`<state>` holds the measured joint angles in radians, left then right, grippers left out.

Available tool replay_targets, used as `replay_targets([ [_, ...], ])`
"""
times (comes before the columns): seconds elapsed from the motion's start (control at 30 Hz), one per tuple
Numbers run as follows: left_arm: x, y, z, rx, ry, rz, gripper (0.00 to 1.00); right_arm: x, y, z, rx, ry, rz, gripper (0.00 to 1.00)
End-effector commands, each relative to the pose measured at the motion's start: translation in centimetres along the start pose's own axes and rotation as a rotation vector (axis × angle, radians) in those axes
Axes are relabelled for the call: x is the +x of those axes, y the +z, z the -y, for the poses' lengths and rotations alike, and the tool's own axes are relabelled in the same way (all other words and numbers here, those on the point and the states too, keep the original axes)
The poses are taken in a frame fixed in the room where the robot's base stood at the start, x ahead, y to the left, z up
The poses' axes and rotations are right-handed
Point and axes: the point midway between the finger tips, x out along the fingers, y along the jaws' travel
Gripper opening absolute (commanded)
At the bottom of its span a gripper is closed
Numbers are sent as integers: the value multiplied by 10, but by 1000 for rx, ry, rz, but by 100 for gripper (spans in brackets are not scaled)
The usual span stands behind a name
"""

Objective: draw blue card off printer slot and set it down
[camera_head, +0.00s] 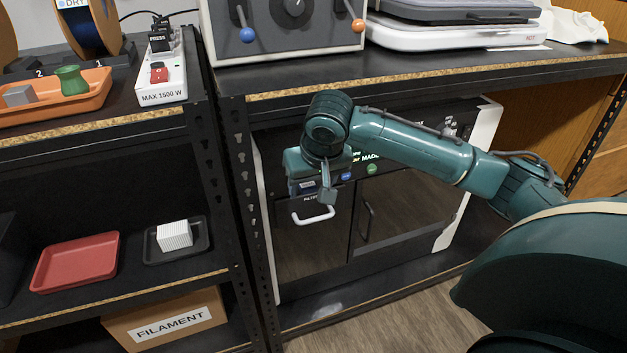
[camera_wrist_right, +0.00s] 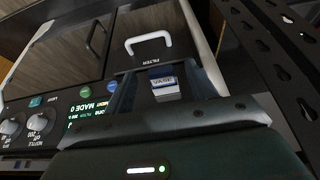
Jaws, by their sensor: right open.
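The blue card (camera_wrist_right: 164,84) has a white face and a blue band reading VASE. In the right wrist view it stands out from the printer front just above the FILTER panel, between my right gripper's fingers (camera_wrist_right: 162,78). The jaws are open with a gap beside the card. In the head view my right gripper (camera_head: 310,192) is at the printer (camera_head: 420,215) front, and a small part of the card (camera_head: 307,184) shows between the fingers. The slot itself is hidden. My left gripper is not in view.
A white handle (camera_head: 313,216) sits just below the gripper; knobs (camera_wrist_right: 38,122) and a lit display are beside it. A dark upright post (camera_head: 236,190) stands close left. On the left shelf are an empty red tray (camera_head: 43,272) and a black tray (camera_head: 203,246) holding a white block.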

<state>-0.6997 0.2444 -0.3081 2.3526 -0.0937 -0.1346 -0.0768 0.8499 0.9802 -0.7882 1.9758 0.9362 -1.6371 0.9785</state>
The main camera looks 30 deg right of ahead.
Motion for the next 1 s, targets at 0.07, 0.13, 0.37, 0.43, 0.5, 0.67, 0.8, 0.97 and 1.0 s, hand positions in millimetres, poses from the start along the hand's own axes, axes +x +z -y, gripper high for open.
replay_targets([
  [0.07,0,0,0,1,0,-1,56,0,0,0,0,0,0,56],
  [0.13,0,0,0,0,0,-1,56,0,0,0,-1,0,0,56],
  [0.37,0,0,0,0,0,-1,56,0,0,0,-1,0,0,44],
  [0.43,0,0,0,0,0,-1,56,0,0,0,-1,0,0,38],
  [0.5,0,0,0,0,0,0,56,0,0,0,-1,0,0,33],
  [0.67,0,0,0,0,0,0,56,0,0,0,-1,0,0,20],
  [0.8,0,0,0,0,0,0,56,0,0,0,-1,0,0,9],
  [0.97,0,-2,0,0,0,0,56,-1,1,0,-1,0,1,9],
  [1.0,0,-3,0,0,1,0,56,-2,2,0,-1,0,1,9],
])
